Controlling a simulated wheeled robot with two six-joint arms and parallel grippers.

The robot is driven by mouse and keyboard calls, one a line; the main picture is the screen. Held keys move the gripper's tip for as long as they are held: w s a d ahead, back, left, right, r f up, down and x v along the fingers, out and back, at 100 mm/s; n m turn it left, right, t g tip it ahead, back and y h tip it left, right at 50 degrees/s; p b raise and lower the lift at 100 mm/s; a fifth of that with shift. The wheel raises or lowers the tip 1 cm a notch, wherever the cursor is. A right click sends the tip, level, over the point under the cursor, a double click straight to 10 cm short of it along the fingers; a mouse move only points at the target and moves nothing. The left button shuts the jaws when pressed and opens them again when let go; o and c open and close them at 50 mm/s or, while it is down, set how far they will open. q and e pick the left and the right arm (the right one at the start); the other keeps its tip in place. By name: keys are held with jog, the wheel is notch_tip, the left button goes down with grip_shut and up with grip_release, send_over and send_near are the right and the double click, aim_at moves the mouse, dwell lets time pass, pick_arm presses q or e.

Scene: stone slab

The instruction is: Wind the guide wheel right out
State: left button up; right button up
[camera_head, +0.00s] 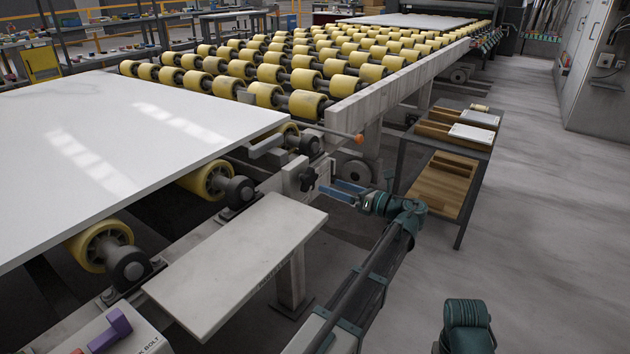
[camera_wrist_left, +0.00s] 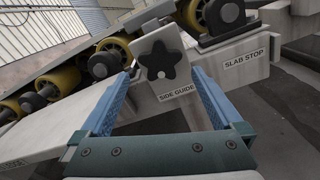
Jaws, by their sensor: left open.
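The guide wheel is a black star-shaped knob (camera_head: 308,179) on the face of a pale metal block by the conveyor's side. In the left wrist view the knob (camera_wrist_left: 164,62) sits on a block labelled SIDE GUIDE (camera_wrist_left: 178,94). My left gripper (camera_head: 343,191) is open, its blue fingers pointing at the knob from the right. In the wrist view its fingers (camera_wrist_left: 161,72) lie to either side of the knob, with visible gaps; whether the tips reach past it in depth I cannot tell. My right gripper is not in view; only a teal part of my own shows at lower right.
A white slab (camera_head: 120,135) lies on yellow rollers (camera_head: 207,180). The slab stop (camera_wrist_left: 246,58) is beside the side guide. The floor at right is clear.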

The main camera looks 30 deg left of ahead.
aim_at(312, 179)
pick_arm(q)
jog(key=a, duration=0.7)
jog(key=shift+w+a, duration=0.2)
jog(key=shift+w, duration=0.05)
jog(key=c, duration=1)
jog(key=shift+n, duration=0.3)
